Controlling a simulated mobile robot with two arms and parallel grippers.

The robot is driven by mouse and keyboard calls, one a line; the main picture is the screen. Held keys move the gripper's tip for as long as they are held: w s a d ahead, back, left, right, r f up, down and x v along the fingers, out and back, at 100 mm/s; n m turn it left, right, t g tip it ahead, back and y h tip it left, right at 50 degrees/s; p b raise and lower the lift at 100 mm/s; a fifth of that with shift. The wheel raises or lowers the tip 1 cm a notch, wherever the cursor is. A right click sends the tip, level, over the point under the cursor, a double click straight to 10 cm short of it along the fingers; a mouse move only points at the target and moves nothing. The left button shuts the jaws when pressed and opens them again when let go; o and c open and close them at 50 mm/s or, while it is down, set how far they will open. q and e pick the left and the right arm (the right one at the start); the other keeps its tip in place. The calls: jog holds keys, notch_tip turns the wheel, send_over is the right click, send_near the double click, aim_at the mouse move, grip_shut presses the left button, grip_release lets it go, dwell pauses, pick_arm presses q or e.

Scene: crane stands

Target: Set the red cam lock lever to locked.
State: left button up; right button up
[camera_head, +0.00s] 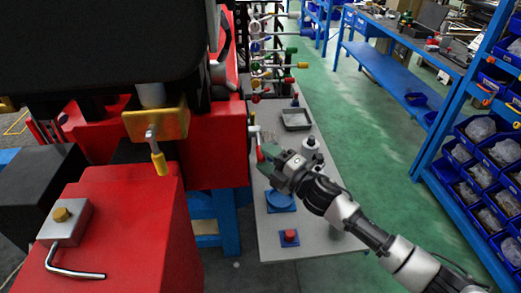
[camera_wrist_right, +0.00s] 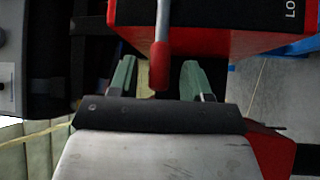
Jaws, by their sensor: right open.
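The red cam lock lever shows in the right wrist view as a grey rod ending in a red grip (camera_wrist_right: 159,66). The grip hangs between the two green fingers of my right gripper (camera_wrist_right: 158,72). The fingers are open, with a gap visible on each side of the grip. In the head view the lever's red tip (camera_head: 260,155) is beside my right gripper (camera_head: 266,161), at the side of the red machine. My gripper partly hides the lever there. My left gripper does not show.
The red machine (camera_head: 215,150) stands left of the lever. A yellow-tipped handle (camera_head: 159,162) hangs at left. Green floor (camera_head: 375,140) lies open to the right.

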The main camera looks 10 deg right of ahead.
jog(key=shift+x, duration=1.05)
grip_shut()
